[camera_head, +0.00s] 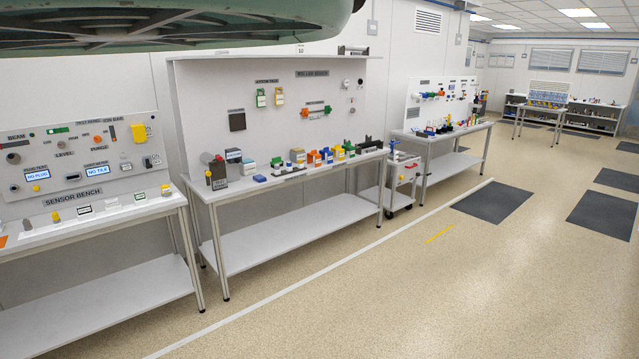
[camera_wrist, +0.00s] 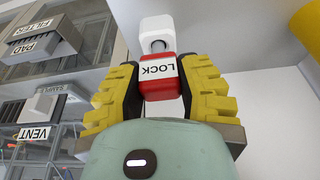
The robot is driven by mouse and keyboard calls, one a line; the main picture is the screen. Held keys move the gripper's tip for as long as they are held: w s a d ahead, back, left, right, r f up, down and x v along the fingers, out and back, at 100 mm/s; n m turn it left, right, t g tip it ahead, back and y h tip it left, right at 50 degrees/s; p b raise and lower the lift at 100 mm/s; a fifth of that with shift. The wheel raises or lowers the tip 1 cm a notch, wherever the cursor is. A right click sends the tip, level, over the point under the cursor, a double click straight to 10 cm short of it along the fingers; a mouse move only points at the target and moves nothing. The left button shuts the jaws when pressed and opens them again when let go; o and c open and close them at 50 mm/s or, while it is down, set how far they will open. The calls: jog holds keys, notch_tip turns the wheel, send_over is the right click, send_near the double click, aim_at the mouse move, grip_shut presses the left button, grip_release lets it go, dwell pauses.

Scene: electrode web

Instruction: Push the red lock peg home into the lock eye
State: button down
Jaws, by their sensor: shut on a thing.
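The red lock peg (camera_wrist: 157,91) shows in the wrist view, with a white label reading LOCK upside down. My gripper (camera_wrist: 159,70) is shut on it, one yellow-padded finger on each side. A white block with a rounded opening (camera_wrist: 156,27), which looks like the lock eye, stands just beyond the peg and in line with it. A short dark and grey part shows between the red body and the white block. How deep the peg sits in the eye cannot be told. In the head view I cannot make out the gripper, the peg or the eye.
In the wrist view, grey units labelled FILTER, PAD (camera_wrist: 38,47) and VENT are at left, and a yellow rounded thing (camera_wrist: 308,28) is at upper right. The head view shows a sensor bench (camera_head: 75,232), more benches, a trolley (camera_head: 402,180) and clear floor (camera_head: 400,290).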

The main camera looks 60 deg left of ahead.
jog(key=shift+f+b, duration=0.6)
jog(key=shift+f, duration=0.2)
jog(key=c, duration=0.6)
grip_release()
jog(key=shift+r, duration=0.15)
jog(key=p+v, duration=0.3)
jog(key=d+p+v, duration=0.1)
jog(key=p+v, duration=0.1)
jog(key=p, duration=0.2)
jog(key=p+v, duration=0.3)
jog(key=shift+w+d+r+p, duration=0.15)
jog(key=shift+r+p, duration=0.2)
jog(key=shift+r, duration=0.2)
